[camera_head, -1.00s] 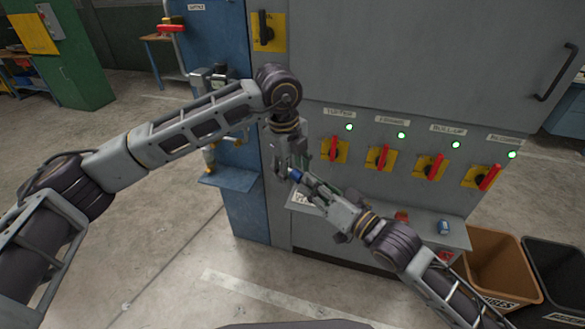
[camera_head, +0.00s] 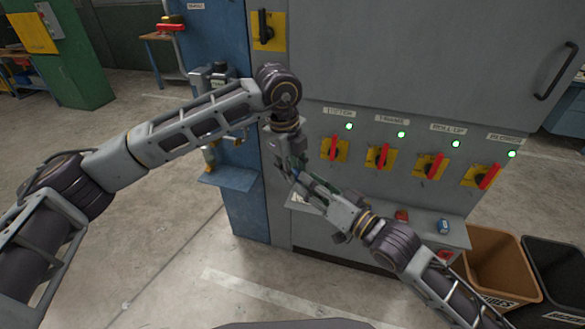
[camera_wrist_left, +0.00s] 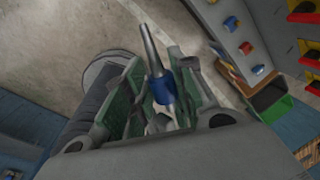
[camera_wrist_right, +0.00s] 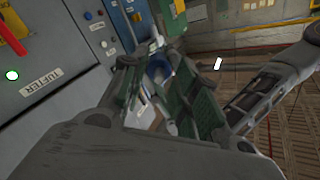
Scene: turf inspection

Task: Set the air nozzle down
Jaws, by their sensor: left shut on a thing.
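The air nozzle has a blue collar and a thin metal tube. In the left wrist view the nozzle (camera_wrist_left: 164,88) stands between the green finger pads of my left gripper, which is shut on it. In the head view my left gripper (camera_head: 284,163) points down in front of the cabinet, and little of the nozzle shows. My right gripper (camera_head: 298,180) is just below and right of it, fingers open. In the right wrist view a blue part of the nozzle (camera_wrist_right: 158,72) shows beyond and between the spread fingers of my right gripper (camera_wrist_right: 168,95).
A grey shelf (camera_head: 455,231) on the cabinet's front holds a blue item (camera_head: 443,226) and a red item (camera_head: 402,215). A small blue shelf (camera_head: 229,178) is left of my grippers. Red-handled switches (camera_head: 380,156) project from the cabinet. A brown bin (camera_head: 490,262) and black bin (camera_head: 550,270) stand right.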

